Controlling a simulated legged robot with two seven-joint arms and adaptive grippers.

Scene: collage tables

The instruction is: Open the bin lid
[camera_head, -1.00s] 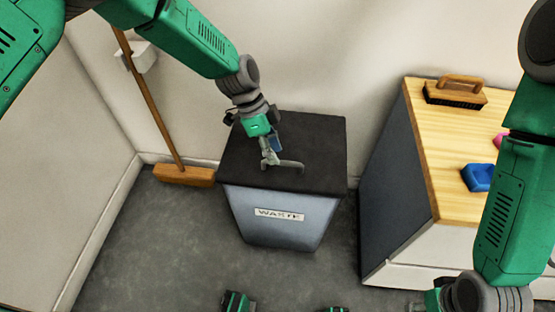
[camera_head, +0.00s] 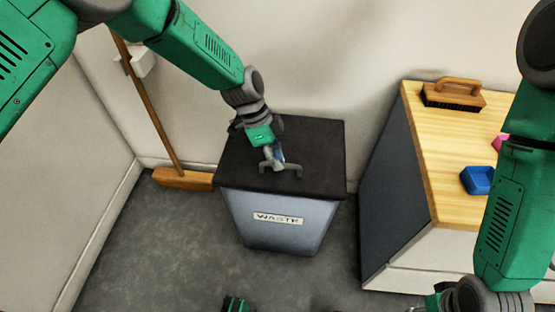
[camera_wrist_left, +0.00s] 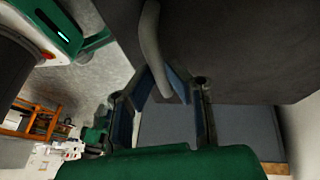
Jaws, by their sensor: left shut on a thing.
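The waste bin (camera_head: 278,235) is a grey-blue tapered box with a "WASTE" label on its front. Its dark flat lid (camera_head: 318,150) lies level on top, closed. A grey bar handle (camera_head: 290,167) stands on the lid; it also shows in the left wrist view (camera_wrist_left: 151,40). My left gripper (camera_head: 273,160) reaches down over the lid and is shut on the handle. In the left wrist view its blue-padded fingers (camera_wrist_left: 165,88) are around the handle's end. My right wrist shows at the lower right; its fingers are cut off by the frame.
A broom (camera_head: 182,179) leans on the wall at the left.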

